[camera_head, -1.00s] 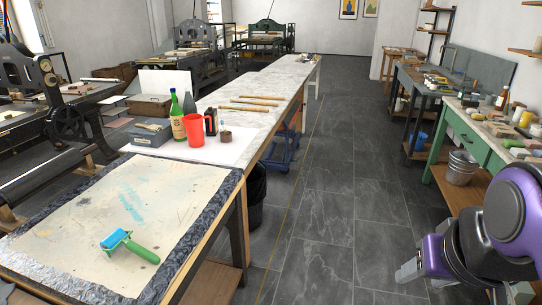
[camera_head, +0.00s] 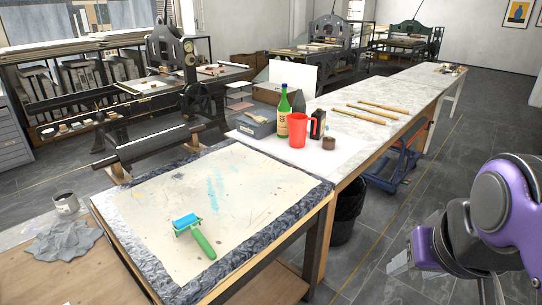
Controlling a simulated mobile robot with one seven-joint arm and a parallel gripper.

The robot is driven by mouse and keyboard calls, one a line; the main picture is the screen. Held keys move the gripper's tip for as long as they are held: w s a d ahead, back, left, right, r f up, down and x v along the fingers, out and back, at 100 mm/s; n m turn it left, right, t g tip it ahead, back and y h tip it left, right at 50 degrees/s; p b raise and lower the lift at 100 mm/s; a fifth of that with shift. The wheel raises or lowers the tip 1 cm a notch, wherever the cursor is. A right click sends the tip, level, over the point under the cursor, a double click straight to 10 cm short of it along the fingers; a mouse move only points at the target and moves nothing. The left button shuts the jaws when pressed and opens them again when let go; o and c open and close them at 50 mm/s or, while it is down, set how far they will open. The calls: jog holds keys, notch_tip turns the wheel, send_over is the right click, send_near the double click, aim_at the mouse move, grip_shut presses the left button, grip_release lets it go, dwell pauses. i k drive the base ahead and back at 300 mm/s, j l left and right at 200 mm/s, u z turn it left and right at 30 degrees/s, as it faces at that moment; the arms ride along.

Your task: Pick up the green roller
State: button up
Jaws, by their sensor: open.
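The green roller (camera_head: 203,243) lies on the stained, cream-coloured sheet of the near table. It has a green handle pointing down and to the right, and a blue roller head (camera_head: 186,221) at its upper left end. My gripper (camera_head: 399,262) is at the lower right, over the floor and well apart from the roller and the table. It is open, with nothing seen between its fingers. My purple and dark arm fills the right edge of the view.
The near table (camera_head: 125,225) has a dark, rumpled border. Behind the sheet stand a red jug (camera_head: 298,131), a green bottle (camera_head: 283,115) and a grey box (camera_head: 257,126). A grey cloth (camera_head: 64,240) and a can (camera_head: 66,204) are at left.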

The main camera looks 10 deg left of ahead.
aim_at(201, 239)
jog(key=i+u, duration=0.15)
jog(key=u, duration=0.25)
jog(key=i+l+u, duration=0.1)
jog(key=u, duration=0.3)
jog(key=i+l+u, duration=0.1)
jog(key=u, duration=0.3)
